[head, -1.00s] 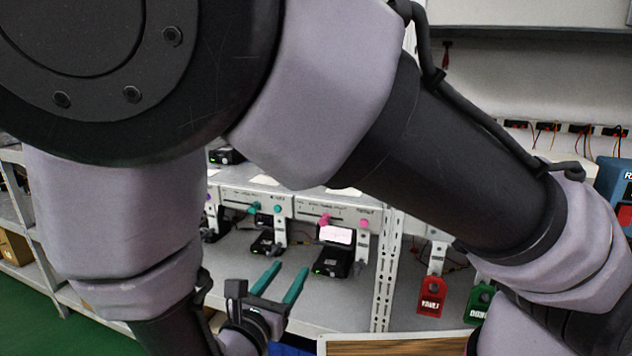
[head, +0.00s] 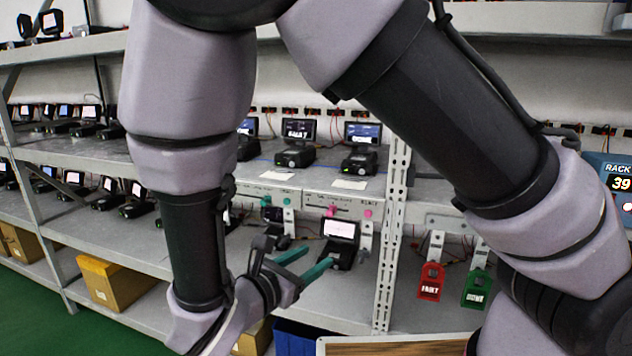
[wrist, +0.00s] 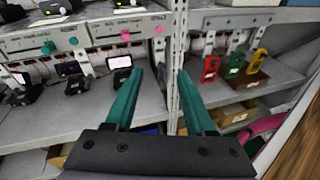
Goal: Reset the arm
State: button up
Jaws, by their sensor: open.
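My gripper (head: 312,264) has two teal fingers, spread apart with nothing between them. In the head view it is at the lower middle, in front of the lower rack shelf, with its fingers pointing right. It also shows in the wrist view (wrist: 158,88), where the fingers point at the white perforated rack post (wrist: 176,70). My arm crosses much of the head view and hides part of the racks.
A small device with a lit screen (head: 340,240) stands on the lower shelf near my fingertips. A red tag (head: 431,283) and a green tag (head: 476,288) hang right of the post. A blue bin (head: 295,338) and a wooden-topped surface (head: 390,346) are below.

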jog(key=w+d+r+m+g+y, duration=0.1)
jog(key=w+d+r+m+g, duration=0.1)
jog(key=d+r+m+g, duration=0.35)
jog(key=w+d+r+m+g+y, duration=0.2)
jog(key=d+r+m+g, duration=0.1)
jog(key=d+m+g, duration=0.55)
jog(key=d+r+m+t+y, duration=0.3)
jog(key=d+r+m, duration=0.3)
jog(key=r+m, duration=0.2)
jog(key=s+d+r+m+t+y, duration=0.1)
jog(key=d+r+m+t+y, duration=0.3)
jog(key=r+m, duration=0.5)
jog(key=shift+d+r+m+t+y, duration=0.3)
jog(key=shift+d+m+y, duration=0.15)
jog(key=shift+d, duration=0.55)
